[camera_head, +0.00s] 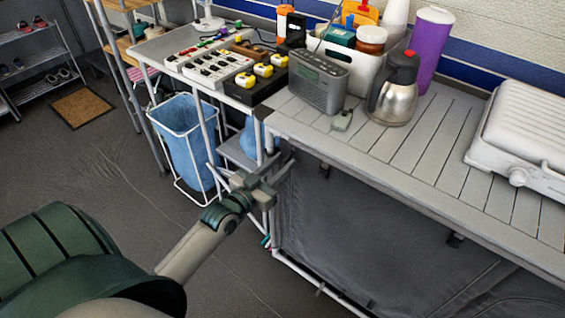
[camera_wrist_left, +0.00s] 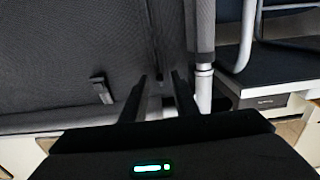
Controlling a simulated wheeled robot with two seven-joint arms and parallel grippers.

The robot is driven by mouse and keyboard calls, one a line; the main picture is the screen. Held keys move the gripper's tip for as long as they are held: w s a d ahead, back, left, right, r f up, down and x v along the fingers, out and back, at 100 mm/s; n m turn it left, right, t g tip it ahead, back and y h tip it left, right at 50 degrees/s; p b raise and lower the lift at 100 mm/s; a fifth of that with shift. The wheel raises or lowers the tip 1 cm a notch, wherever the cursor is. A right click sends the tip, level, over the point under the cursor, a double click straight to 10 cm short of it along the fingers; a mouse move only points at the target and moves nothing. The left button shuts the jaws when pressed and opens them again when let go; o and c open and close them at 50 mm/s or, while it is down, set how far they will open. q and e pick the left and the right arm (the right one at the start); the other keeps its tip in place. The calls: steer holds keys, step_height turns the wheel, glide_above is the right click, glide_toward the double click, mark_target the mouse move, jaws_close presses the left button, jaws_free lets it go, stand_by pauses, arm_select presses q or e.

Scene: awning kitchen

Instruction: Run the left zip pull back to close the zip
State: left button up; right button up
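The dark grey fabric front (camera_head: 375,235) of the cupboard hangs under the slatted worktop. My left gripper (camera_head: 283,170) is at its left front corner, close beside the white frame post. In the left wrist view its two dark fingers (camera_wrist_left: 160,82) stand apart, with nothing clearly held between them. A small dark tab (camera_head: 324,170) is on the fabric near the top edge, right of the gripper. Another dark tab (camera_head: 455,239) is farther right. The wrist view shows a black tab (camera_wrist_left: 101,89) left of the fingers. I cannot tell which piece is the left zip pull. My right gripper is not in view.
The slatted worktop (camera_head: 450,170) holds a radio (camera_head: 317,82), a steel jug (camera_head: 396,90) and a white grill-like appliance (camera_head: 520,130). A side table with sockets adjoins it at the left. The floor in front is clear.

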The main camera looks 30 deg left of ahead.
arm_select(q)
steer(key=shift+w, duration=0.25)
steer(key=shift+c, duration=0.6)
jaws_close()
stand_by(0.8)
